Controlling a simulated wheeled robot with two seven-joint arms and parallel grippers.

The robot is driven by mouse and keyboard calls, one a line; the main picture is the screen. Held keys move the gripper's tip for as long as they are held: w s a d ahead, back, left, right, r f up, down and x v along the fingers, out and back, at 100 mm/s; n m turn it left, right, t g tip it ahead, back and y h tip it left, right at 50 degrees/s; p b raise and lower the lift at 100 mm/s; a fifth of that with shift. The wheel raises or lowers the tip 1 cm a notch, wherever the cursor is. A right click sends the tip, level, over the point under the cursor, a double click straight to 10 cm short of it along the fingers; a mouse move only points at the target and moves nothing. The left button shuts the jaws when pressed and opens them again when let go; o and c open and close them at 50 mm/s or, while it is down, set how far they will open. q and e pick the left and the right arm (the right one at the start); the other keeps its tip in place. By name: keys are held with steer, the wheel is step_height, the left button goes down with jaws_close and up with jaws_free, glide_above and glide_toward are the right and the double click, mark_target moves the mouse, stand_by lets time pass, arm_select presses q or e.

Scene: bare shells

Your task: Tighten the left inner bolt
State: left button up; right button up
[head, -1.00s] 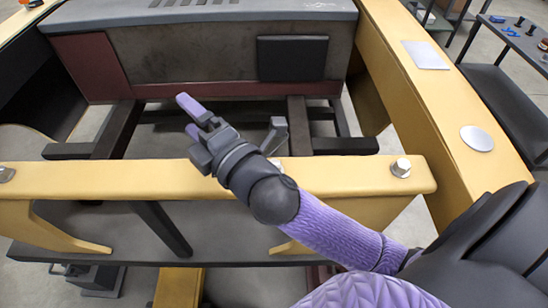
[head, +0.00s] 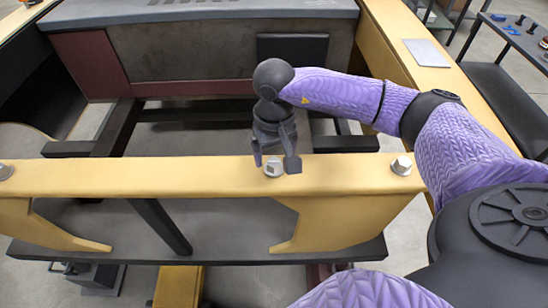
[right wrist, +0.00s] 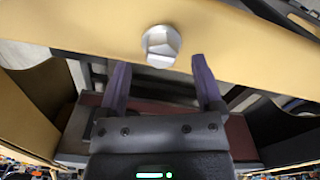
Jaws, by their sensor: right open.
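A silver hex bolt (head: 273,169) stands on the yellow crossbeam (head: 150,178), near the middle of the head view. My right gripper (head: 275,160) points down at this bolt, its two fingers apart on either side in the picture. In the right wrist view the bolt (right wrist: 160,46) lies just beyond the open fingertips (right wrist: 160,66), centred between them and not gripped. A second bolt (head: 401,166) stands near the beam's right end, and a third (head: 5,172) at the left picture edge. Which one is named left inner cannot be told. My left gripper is out of view.
A yellow side rail (head: 450,110) with a grey plate (head: 426,53) runs along the right. Dark frame bars (head: 118,130) lie behind the crossbeam, and a grey-and-red body panel (head: 190,65) stands beyond. A dark workbench (head: 515,35) is at the far right.

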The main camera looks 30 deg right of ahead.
mark_target(274, 165)
step_height(274, 165, down, 2)
steer(key=shift+f, duration=0.1)
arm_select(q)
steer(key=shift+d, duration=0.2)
arm_select(e)
jaws_close()
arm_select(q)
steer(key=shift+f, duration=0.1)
